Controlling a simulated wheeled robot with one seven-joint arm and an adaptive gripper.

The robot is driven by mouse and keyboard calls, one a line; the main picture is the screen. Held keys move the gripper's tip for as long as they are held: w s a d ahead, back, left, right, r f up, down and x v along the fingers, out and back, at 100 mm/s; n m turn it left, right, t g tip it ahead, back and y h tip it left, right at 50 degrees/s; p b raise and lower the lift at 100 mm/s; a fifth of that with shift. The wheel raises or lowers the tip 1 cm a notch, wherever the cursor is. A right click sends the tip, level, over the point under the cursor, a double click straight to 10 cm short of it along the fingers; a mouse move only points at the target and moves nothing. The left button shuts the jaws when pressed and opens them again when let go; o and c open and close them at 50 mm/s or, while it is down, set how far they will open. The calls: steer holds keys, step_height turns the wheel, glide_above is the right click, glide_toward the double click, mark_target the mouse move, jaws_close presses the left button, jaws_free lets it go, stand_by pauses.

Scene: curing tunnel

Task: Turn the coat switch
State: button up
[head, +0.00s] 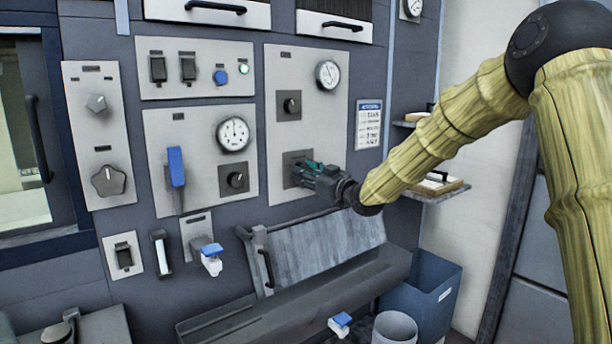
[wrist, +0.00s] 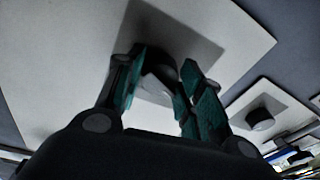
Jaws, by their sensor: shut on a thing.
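My gripper (head: 312,170) is at the lower rotary switch on the tall light panel (head: 307,120), under a round gauge and a smaller dark knob. In the wrist view the teal fingers of my gripper (wrist: 163,82) stand on either side of the switch knob (wrist: 158,72) and are shut on it. The knob sits on a dark square plate (wrist: 178,45), whose edge also shows behind my gripper in the head view. The fingers hide most of the knob, and its angle is hard to tell. I cannot read a label naming it the coat switch.
The smaller knob (head: 290,105) and gauge (head: 328,74) are above. Another dark knob (head: 235,180) and a blue-handled lever (head: 176,167) are on the panel to the left. A sloped metal trough (head: 330,245) juts out below. Shelves (head: 440,188) and a blue bin (head: 430,283) are at right.

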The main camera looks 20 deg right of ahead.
steer(key=shift+f, duration=0.2)
stand_by(0.3)
steer(key=o, duration=1)
steer(key=shift+d, duration=0.1)
steer(key=shift+r, duration=0.1)
steer(key=v, duration=1.2)
